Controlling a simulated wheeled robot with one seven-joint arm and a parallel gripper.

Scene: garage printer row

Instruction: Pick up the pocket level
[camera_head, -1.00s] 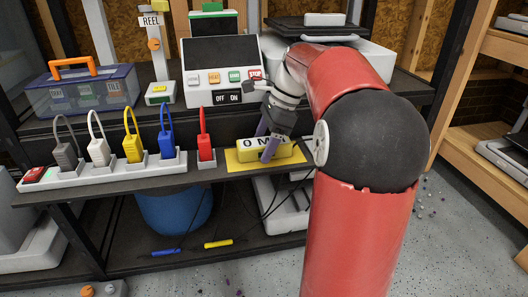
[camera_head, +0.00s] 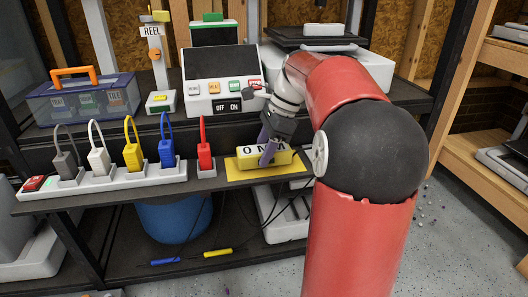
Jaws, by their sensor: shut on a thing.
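A yellow block with black letters (camera_head: 250,162), which I take to be the pocket level, is on a flat yellow mat (camera_head: 238,176) at the right end of the lower shelf. My gripper (camera_head: 267,155) reaches down over it from the right with its purple fingers shut on the block. The fingers and the arm hide part of the lettering and the block's right end. I cannot tell whether its underside is clear of the mat.
Behind are a control panel (camera_head: 215,88) and a clear toolbox (camera_head: 82,100). A blue bin (camera_head: 172,222) is below.

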